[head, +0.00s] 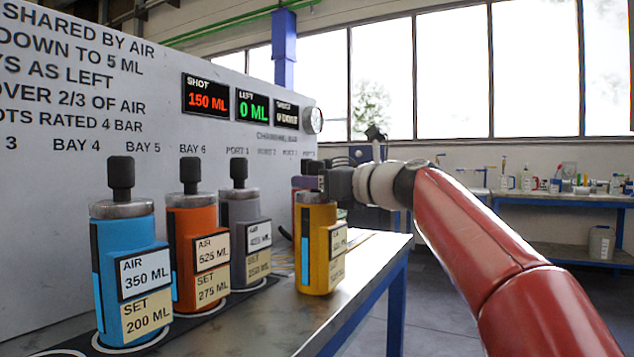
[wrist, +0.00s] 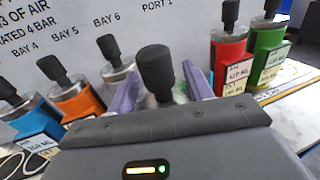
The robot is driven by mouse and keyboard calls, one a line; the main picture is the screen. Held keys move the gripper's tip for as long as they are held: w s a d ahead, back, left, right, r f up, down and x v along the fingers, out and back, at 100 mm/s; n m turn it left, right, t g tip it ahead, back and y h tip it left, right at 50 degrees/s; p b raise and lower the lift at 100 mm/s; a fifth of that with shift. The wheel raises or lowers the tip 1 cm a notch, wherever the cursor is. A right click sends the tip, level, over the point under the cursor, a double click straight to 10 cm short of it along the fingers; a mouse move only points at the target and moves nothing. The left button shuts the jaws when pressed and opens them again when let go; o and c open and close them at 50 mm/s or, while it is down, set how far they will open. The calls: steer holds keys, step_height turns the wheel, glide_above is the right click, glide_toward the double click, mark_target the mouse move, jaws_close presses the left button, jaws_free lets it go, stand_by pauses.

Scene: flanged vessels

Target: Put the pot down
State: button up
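The yellow pot (head: 313,246) stands upright near the bench's front edge in the head view, with two label plates on its side. I cannot tell whether its base touches the bench or hangs just above it. My gripper (head: 312,182) is at the pot's top, with purple fingers on either side of it. In the wrist view a black knob (wrist: 155,72) rises between the fingers of my gripper (wrist: 160,88), which look closed on the pot's upper part. The pot's body is hidden there by the gripper housing.
Blue (head: 125,265), orange (head: 193,245) and grey (head: 240,230) pots stand in a row on the bench (head: 285,318). Red (wrist: 229,55) and green (wrist: 268,50) pots stand to the right in the wrist view. A lettered panel (head: 60,150) rises behind, its displays reading SHOT 150 ML and LEFT 0 ML.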

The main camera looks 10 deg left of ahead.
steer(key=shift+d+r, duration=0.1)
steer(key=b+v, duration=0.2)
steer(key=v, duration=1)
